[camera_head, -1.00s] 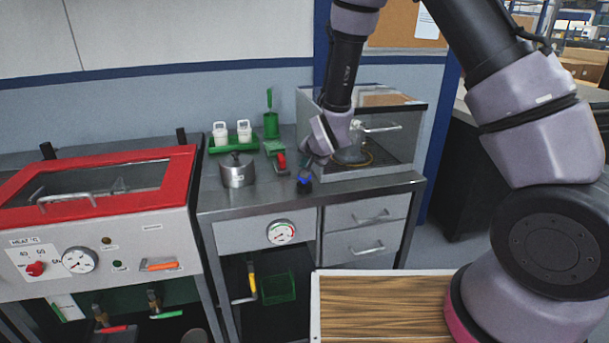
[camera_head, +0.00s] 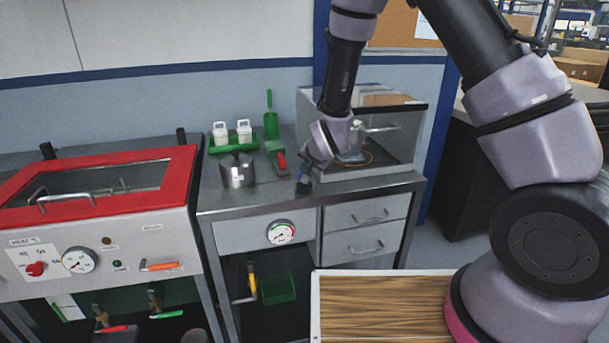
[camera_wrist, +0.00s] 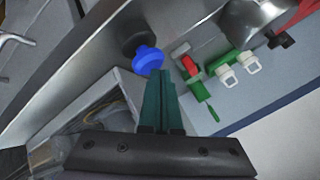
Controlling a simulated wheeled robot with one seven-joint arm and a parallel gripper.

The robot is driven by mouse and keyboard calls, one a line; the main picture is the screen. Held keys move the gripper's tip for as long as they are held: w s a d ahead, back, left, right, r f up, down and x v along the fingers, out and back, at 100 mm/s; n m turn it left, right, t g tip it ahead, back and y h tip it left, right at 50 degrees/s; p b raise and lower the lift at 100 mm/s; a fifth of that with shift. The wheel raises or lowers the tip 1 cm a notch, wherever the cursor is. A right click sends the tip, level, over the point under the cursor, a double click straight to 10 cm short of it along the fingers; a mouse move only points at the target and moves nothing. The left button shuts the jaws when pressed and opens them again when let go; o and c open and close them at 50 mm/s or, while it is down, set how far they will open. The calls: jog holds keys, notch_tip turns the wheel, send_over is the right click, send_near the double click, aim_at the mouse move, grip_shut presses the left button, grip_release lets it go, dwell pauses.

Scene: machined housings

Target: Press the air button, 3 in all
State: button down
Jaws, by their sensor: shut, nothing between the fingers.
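In the wrist view the blue button (camera_wrist: 148,60) shows just beyond the fingertips. My gripper (camera_head: 304,174) points down over the button from above. In the wrist view its green fingers (camera_wrist: 160,74) are together with nothing between them. The tips are very close to the blue dome; I cannot tell whether they touch it.
A glass-walled case (camera_head: 397,140) stands close to the right of my gripper. A red-framed heater (camera_head: 100,185) stands further left.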

jog(key=shift+f, duration=0.6)
dwell(0.3)
jog(key=shift+r, duration=1.25)
jog(key=shift+r, duration=2.5)
dwell(0.5)
